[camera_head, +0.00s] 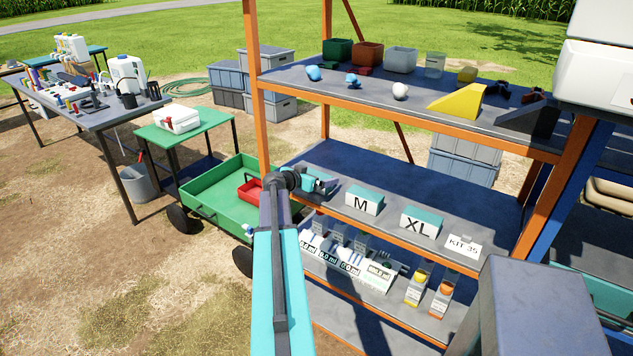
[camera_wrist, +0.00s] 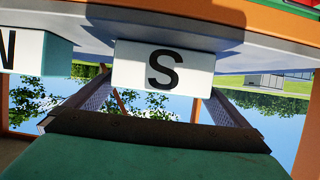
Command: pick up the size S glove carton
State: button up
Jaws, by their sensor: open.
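The size S glove carton (camera_wrist: 163,68) shows in the wrist view as a white face with a black S, at the edge of the shelf. The picture there is upside down. My gripper (camera_wrist: 160,92) is open, with one dark finger on each side of the carton's face and a gap in front of the palm. I cannot tell how far the fingertips reach along the carton. In the head view, my gripper (camera_head: 318,184) is at the left end of the middle shelf (camera_head: 400,180) and mostly hides the carton there.
The M carton (camera_head: 365,199) stands right of my gripper, with the XL carton (camera_head: 422,221) and a KIT 35 card (camera_head: 463,246) farther right. The upper shelf (camera_head: 380,96) overhangs. An orange post (camera_head: 258,110) rises at the left, near a green cart (camera_head: 215,195).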

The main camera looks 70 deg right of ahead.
aim_at(316, 175)
jog(key=shift+c, duration=0.4)
jog(key=c, duration=0.7)
jog(key=shift+r, duration=0.15)
jog(key=shift+r+b, duration=0.8)
jog(key=shift+r, duration=0.55)
jog(key=shift+a+r, duration=0.2)
jog(key=shift+a, duration=0.1)
jog(key=w+a+b, duration=0.1)
jog(key=a, duration=0.4)
jog(key=w+a+r+b, duration=0.1)
jog(key=a+b, duration=0.1)
jog(key=a, duration=0.3)
jog(key=w+a+b, duration=0.1)
jog(key=a+b, duration=0.1)
jog(key=a, duration=0.3)
jog(key=shift+w+r, duration=0.15)
jog(key=shift+r, duration=0.15)
